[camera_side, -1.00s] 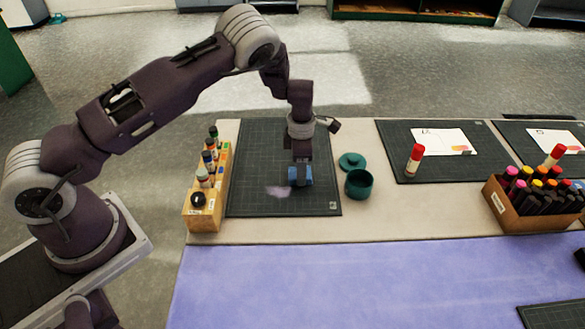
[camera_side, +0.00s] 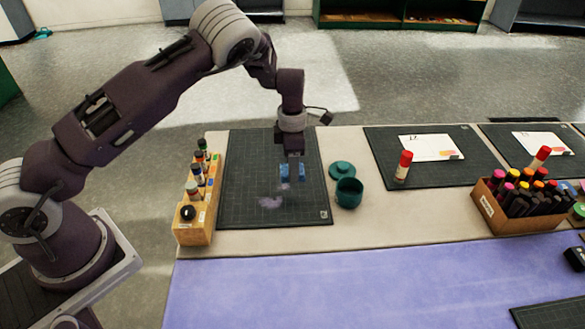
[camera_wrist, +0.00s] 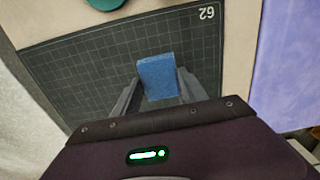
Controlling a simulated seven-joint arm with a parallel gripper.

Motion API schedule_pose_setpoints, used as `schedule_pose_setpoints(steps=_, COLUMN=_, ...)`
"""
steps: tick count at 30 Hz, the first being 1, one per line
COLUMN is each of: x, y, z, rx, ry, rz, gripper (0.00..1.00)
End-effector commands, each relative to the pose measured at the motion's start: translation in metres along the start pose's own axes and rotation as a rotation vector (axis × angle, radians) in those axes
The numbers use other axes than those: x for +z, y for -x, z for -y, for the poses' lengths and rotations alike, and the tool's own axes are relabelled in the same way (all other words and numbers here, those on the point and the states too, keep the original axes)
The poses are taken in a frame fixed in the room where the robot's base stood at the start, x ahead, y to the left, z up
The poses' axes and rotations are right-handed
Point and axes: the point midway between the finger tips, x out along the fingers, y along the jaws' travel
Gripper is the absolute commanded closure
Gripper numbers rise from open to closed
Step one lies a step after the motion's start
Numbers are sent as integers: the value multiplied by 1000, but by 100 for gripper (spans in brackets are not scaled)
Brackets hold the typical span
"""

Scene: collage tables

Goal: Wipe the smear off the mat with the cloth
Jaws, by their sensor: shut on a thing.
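The blue cloth (camera_side: 292,173) is a small folded block held in my gripper (camera_side: 291,163). The wrist view also shows the cloth (camera_wrist: 157,77) between the two fingers of my gripper (camera_wrist: 158,92). The dark gridded mat (camera_side: 245,165) lies on the table under my gripper. The pale lilac smear (camera_side: 271,202) is on the mat, nearer the front and left of the cloth, with a fainter patch close by the cloth. I cannot tell whether the cloth touches the mat. The smear does not show in the wrist view.
A wooden rack (camera_side: 196,212) of small bottles stands along the mat's left edge. A teal pot (camera_side: 348,193) and its lid (camera_side: 342,170) stand just right of the mat. Farther right are a red-capped glue stick (camera_side: 403,167), another mat with paper, and a box of markers (camera_side: 490,209).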

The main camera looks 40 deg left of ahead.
Motion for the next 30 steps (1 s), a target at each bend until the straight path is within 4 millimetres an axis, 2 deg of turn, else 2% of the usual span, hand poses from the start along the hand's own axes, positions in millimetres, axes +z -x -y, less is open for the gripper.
schedule_pose_setpoints(steps=11, x=-5, y=0, z=0, rx=-1, ry=6, rz=1, gripper=89)
schedule_pose_setpoints(steps=14, x=-28, y=-2, z=0, rx=-5, ry=27, rz=8, gripper=89)
schedule_pose_setpoints(steps=16, x=-52, y=-3, z=5, rx=-7, ry=34, rz=11, gripper=89)
schedule_pose_setpoints(steps=21, x=-96, y=-2, z=25, rx=-2, ry=15, rz=5, gripper=89)
schedule_pose_setpoints(steps=24, x=-106, y=-3, z=32, rx=0, ry=3, rz=1, gripper=89)
schedule_pose_setpoints(steps=30, x=-108, y=-24, z=33, rx=0, ry=0, rz=0, gripper=89)
